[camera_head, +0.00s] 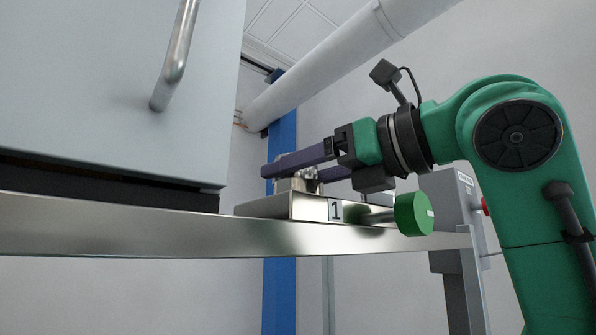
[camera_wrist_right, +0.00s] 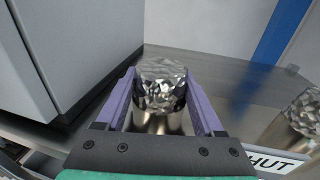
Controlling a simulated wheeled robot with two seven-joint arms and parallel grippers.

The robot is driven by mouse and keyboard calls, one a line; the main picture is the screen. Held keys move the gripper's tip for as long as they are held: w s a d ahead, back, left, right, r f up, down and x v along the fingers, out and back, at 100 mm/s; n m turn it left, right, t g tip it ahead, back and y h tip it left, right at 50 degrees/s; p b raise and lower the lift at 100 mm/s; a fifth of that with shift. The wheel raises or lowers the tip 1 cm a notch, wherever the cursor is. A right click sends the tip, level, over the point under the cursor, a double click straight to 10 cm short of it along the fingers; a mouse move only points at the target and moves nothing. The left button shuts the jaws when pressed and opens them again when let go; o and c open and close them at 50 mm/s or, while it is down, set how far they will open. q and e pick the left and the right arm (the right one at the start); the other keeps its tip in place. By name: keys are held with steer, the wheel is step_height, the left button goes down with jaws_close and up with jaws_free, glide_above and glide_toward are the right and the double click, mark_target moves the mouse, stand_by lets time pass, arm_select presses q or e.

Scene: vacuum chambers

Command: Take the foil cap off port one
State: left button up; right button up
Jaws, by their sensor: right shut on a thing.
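My right gripper (camera_head: 290,174) has its purple fingers on either side of the crumpled silver foil cap (camera_wrist_right: 160,84), shut on it. In the wrist view the cap sits over the top of a shiny metal port tube (camera_wrist_right: 157,123), with no clear gap between them. In the head view the fingers reach in from the right above a metal block with the label "1" (camera_head: 336,210). There the cap is mostly hidden by the near finger. My left gripper is not in view.
A green round knob (camera_head: 413,214) sticks out beside the label. A large grey cabinet (camera_head: 115,90) with a metal handle stands left on the steel table (camera_head: 130,226).

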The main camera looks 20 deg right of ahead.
step_height(320, 180, up, 10)
steer(key=shift+s+a+f, duration=0.1)
steer(key=shift+s+a, duration=0.05)
steer(key=shift+d, duration=0.2)
